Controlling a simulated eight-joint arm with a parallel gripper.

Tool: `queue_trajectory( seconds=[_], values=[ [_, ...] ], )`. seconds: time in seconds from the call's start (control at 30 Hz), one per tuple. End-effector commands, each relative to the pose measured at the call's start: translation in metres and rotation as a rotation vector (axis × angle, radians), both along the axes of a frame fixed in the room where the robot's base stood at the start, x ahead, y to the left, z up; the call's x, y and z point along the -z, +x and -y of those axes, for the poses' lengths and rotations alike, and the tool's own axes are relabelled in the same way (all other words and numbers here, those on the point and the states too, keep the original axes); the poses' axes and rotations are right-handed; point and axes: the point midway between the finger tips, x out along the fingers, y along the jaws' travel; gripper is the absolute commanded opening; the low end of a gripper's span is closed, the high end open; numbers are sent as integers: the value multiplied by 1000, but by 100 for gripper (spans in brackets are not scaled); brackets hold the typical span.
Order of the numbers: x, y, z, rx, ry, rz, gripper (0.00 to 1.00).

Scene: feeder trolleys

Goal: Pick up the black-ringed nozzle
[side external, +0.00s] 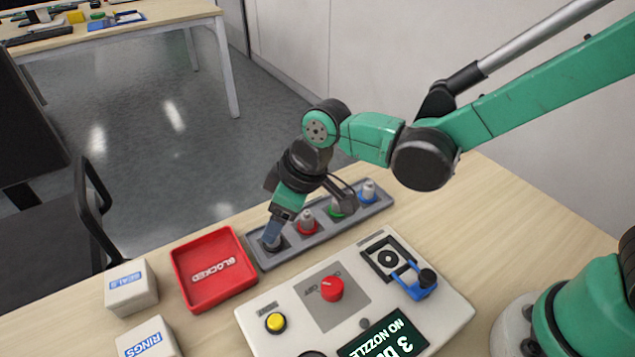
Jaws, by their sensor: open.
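The black-ringed nozzle (272,246) stands in the near left place of the grey nozzle rack, and only its dark lower part shows. My gripper (272,236) is directly over it, with its fingers pointing down around or just in front of its top. The jaws are open. I cannot tell whether a finger touches the nozzle. The grey rack (333,233) also holds a red-ringed nozzle (306,223), a green-ringed nozzle (337,208) partly hidden by my wrist, and a blue-ringed nozzle (368,191).
A red tray (189,297) marked BLOCKED lies left of the rack. A white control box (352,270) with a red knob, yellow button, screen and blue clamp (418,283) stands in front. White SEALS (131,286) and RINGS (149,340) boxes stand front left.

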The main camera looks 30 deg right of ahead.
Motion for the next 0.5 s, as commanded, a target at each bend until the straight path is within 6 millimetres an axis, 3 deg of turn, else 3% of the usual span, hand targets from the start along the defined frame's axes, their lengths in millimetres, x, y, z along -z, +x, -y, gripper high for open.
queue_trajectory(
  seconds=[0.3,0.5],
  values=[
    [33,10,-9,0,1,2,66],
    [42,13,-11,3,1,2,66]
  ],
)
